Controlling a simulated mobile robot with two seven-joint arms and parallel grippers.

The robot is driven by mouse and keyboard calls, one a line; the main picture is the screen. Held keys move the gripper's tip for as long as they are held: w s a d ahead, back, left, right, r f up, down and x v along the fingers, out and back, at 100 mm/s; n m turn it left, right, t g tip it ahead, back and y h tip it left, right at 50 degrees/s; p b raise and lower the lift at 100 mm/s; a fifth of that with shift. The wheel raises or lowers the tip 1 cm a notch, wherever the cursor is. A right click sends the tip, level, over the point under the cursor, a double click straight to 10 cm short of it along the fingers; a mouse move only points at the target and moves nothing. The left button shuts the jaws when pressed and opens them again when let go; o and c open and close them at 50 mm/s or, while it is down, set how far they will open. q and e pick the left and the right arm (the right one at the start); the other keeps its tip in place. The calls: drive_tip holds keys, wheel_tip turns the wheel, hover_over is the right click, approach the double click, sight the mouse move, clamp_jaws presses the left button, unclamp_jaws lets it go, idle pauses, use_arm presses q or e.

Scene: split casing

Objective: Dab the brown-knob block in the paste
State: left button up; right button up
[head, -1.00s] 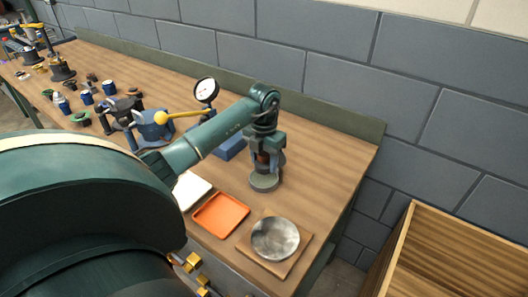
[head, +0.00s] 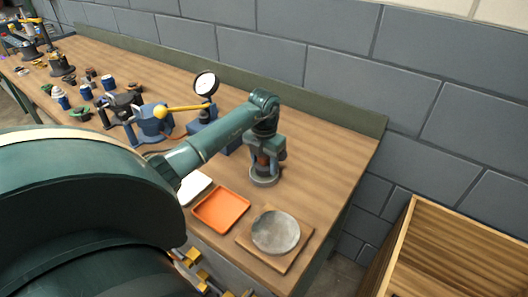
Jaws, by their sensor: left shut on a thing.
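My left gripper (head: 264,160) points straight down near the right end of the bench. It is shut on a small piece with a brown part (head: 263,159) showing between the fingers, which I take as the brown-knob block. Its lower part is hidden. Directly below is a small round grey-green dish (head: 264,181), which I take as the paste dish. The piece is at or just above the dish; I cannot tell whether it touches the paste. My right gripper is not in view.
An orange tray (head: 221,209), a white tray (head: 193,187) and a round grey metal plate (head: 276,232) on a wooden board lie in front. A dial gauge (head: 205,85) and a blue fixture with a yellow-knobbed lever (head: 157,118) stand to the left. A wooden crate (head: 455,250) is at right.

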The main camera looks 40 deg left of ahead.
use_arm(q)
drive_tip(key=shift+f+b, duration=0.35)
drive_tip(key=shift+f, duration=0.2)
idle(1.4)
drive_tip(key=shift+r+p, duration=0.95)
drive_tip(key=shift+r, duration=2.6)
